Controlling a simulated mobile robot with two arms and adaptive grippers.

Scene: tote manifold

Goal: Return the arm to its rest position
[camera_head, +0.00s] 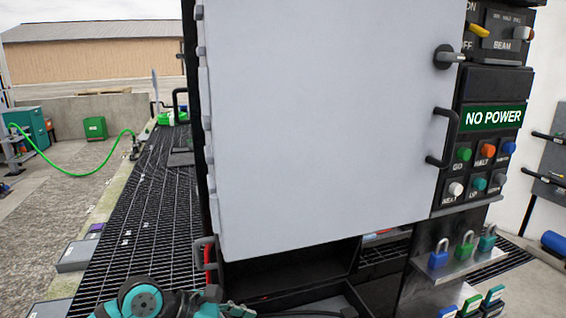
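Part of one of my arms, teal and dark grey joints (150,299), shows at the bottom edge, left of centre. It lies low in front of the grating and the open lower bay of the cabinet. No other arm shows.
A large pale cabinet door (325,120) fills the middle, close in front. A control panel reading NO POWER (492,117) stands at right, with padlocks on a ledge (470,262) below.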

